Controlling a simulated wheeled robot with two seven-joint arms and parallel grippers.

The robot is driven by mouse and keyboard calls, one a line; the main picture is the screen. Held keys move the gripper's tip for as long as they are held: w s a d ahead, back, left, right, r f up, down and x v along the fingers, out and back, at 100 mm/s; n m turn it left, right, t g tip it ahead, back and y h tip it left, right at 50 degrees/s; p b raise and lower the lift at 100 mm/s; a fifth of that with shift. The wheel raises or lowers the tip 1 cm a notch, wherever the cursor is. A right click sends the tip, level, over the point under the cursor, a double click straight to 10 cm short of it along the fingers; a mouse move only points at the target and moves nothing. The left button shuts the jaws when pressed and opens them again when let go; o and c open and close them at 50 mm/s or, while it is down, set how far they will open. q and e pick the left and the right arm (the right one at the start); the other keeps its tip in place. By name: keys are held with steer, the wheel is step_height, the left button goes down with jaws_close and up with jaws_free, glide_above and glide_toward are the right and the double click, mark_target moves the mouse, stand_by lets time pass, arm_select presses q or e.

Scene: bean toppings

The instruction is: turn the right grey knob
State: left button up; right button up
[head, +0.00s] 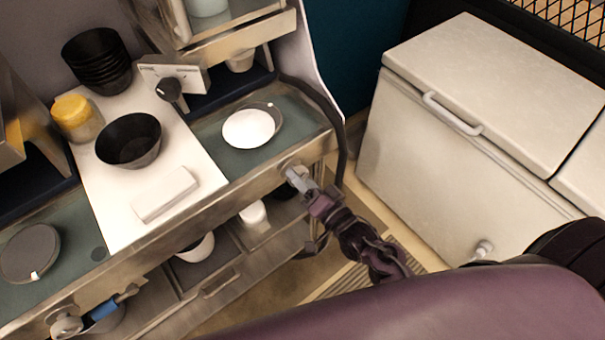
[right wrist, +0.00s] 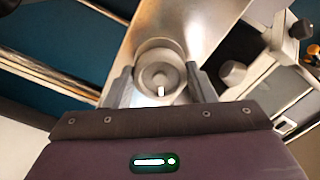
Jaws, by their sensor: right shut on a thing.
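The right grey knob (head: 290,168) is on the front metal edge of the counter, below the white plate. In the right wrist view the round knob (right wrist: 160,76) sits between the two fingers, with a small white mark on its face. My right gripper (head: 299,180) is at the counter front, shut on this knob; it also shows in the right wrist view (right wrist: 160,88), one finger on each side of the knob. Another grey knob (head: 66,325) is at the lower left of the counter front. My left gripper is not in view.
A white plate (head: 249,128) lies on the counter behind the knob. A black bowl (head: 128,140) and a yellow-lidded jar (head: 76,117) stand further left. A shelf with white cups (head: 253,215) is below the counter. A white chest freezer (head: 440,165) stands to the right.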

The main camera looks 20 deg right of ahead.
steer(key=shift+m+p, duration=2.4)
steer(key=shift+m, duration=1.7)
steer(key=o, duration=0.9)
steer(key=shift+o, duration=0.2)
